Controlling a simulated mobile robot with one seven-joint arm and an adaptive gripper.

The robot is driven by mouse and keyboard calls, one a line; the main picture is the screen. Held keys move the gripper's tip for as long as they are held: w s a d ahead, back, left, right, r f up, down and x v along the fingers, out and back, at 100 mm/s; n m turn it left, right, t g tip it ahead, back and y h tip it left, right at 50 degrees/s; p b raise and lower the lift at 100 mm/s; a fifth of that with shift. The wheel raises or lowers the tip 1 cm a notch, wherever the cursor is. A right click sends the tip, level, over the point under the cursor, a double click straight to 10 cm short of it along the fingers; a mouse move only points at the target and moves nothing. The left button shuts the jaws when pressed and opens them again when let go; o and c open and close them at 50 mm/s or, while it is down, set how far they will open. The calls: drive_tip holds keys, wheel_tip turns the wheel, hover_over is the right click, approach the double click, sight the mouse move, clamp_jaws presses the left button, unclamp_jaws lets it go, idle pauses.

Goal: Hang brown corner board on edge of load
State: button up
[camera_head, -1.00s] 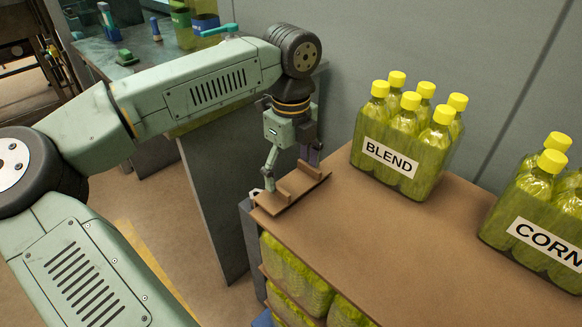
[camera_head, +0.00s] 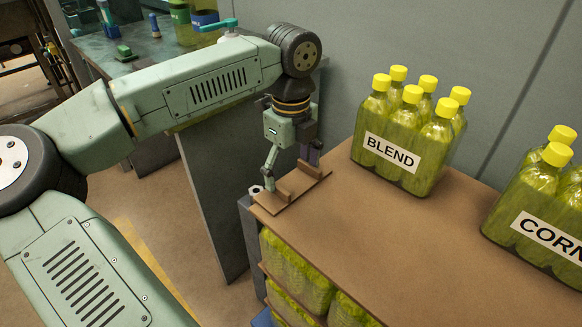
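The brown corner board (camera_head: 280,205) is a thin tan piece with short raised blocks, lying at the near left corner of the load's brown top (camera_head: 350,235). It seems to rest on that top, with its left end at the edge; whether any part hangs over the side cannot be seen clearly. My gripper (camera_head: 292,172) points down over the board. Its two fingers are spread apart, with their tips low beside the raised blocks. Whether the tips touch the board is too small to tell.
A BLEND bottle pack (camera_head: 405,140) with yellow caps stands right of my gripper, and a CORN pack (camera_head: 540,210) farther right. More bottles (camera_head: 295,270) fill the layers below. A grey wall (camera_head: 440,40) runs behind. The top's front middle is clear.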

drive_tip(key=o, duration=0.4)
drive_tip(key=shift+r, duration=0.1)
wheel_tip(320, 180, up, 12)
drive_tip(key=shift+f, duration=0.1)
idle(0.5)
